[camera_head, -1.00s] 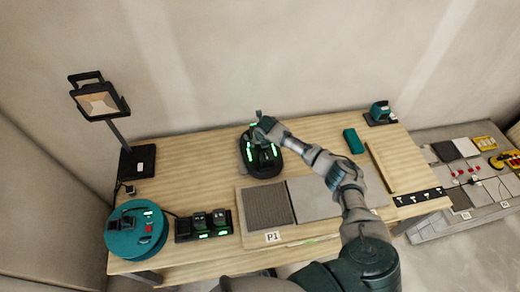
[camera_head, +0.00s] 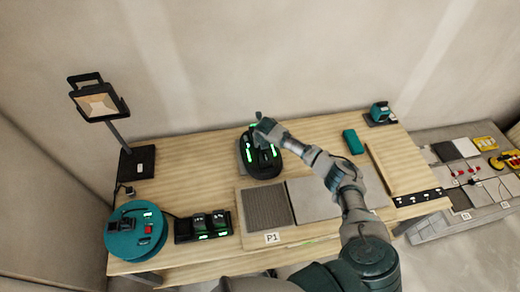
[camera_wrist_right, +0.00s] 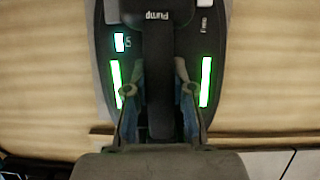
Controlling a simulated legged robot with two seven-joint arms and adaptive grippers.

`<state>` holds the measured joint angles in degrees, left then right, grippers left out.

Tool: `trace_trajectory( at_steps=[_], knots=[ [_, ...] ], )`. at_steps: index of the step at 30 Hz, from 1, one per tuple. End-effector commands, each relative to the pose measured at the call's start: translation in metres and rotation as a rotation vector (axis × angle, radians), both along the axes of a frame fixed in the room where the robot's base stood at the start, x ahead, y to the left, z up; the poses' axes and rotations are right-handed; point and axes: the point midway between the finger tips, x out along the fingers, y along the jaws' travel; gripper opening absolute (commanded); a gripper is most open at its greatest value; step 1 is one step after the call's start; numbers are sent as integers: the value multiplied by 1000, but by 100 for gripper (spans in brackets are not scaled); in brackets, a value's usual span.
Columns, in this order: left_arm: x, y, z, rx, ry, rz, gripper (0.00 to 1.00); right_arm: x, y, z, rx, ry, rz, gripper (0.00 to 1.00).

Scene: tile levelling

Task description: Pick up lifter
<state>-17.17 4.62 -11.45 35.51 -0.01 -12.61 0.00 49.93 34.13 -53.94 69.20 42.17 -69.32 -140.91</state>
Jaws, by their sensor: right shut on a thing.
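The lifter (camera_head: 262,163) is a dark oval device with bright green light strips, standing on the wooden table towards the back middle. In the right wrist view its dark body (camera_wrist_right: 112,72) shows a small display and a middle bar with the word "Pump". My right gripper (camera_head: 266,136) is at the top of the lifter, reaching in from the right. In the right wrist view the right gripper's two fingers (camera_wrist_right: 158,92) are on either side of the middle bar, shut on it. The lifter's underside is hidden. My left gripper is not in view.
Grey tiles (camera_head: 313,199) lie in front of the lifter, with a label P1 (camera_head: 272,238). A work lamp (camera_head: 100,103), a teal cable reel (camera_head: 136,230) and a black charger (camera_head: 203,227) stand left. A teal block (camera_head: 353,141) lies right.

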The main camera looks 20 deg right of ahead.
Motion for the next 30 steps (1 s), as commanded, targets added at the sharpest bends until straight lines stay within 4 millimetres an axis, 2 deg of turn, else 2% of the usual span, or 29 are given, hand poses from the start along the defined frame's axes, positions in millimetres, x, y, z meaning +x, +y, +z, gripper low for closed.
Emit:
trace_trajectory(
  at_steps=[8,20,30],
  knots=[
    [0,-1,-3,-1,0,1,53,1,0,6,0,-7,-1,0],
    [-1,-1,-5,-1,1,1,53,2,0,46,0,-11,0,0],
    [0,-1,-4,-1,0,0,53,-37,20,48,0,-7,3,0]
  ],
)
